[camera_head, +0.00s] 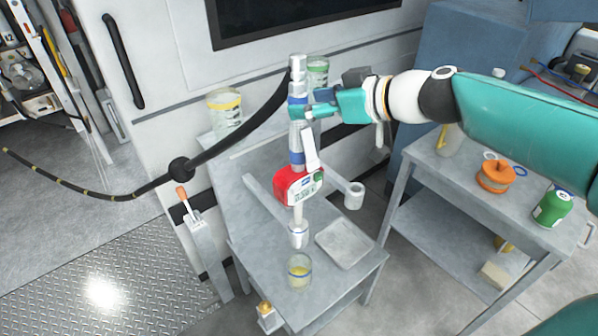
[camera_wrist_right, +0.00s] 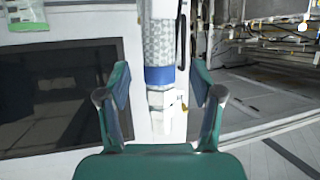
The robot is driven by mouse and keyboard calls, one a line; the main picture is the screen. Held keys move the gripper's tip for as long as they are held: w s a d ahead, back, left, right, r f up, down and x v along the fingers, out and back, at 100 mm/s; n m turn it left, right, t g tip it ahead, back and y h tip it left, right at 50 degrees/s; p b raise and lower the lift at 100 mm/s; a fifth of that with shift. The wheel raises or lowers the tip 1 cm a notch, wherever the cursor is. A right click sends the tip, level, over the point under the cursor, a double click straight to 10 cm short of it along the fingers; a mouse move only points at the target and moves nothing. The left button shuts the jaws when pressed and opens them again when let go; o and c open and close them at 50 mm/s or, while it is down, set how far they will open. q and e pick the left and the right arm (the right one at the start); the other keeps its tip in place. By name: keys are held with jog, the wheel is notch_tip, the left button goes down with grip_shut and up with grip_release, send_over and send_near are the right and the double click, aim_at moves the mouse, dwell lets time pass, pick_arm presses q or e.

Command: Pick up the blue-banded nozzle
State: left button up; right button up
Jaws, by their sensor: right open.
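The blue-banded nozzle (camera_head: 296,157) stands upright over the grey bench, with a grey grip, blue bands and a red meter (camera_head: 298,187) below. A black hose runs from near its top to the left. My right gripper (camera_head: 314,104) is open at the upper part of the nozzle, coming from the right. In the right wrist view the nozzle's blue band (camera_wrist_right: 160,76) shows in the gap between the two open fingers (camera_wrist_right: 160,92). I cannot tell whether a finger touches it. My left gripper is not in view.
The grey bench (camera_head: 262,270) holds a jar of yellow fluid (camera_head: 299,270), a tray (camera_head: 345,242) and jars at the back. A second table (camera_head: 445,185) at right holds an orange part (camera_head: 495,177) and a green can (camera_head: 552,208). A white cabinet wall (camera_head: 160,60) stands behind.

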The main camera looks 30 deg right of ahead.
aim_at(297, 103)
jog(key=x, duration=0.4)
jog(key=shift+r+p, duration=0.1)
jog(key=shift+p, duration=0.25)
grip_shut()
jog(key=shift+r, duration=0.1)
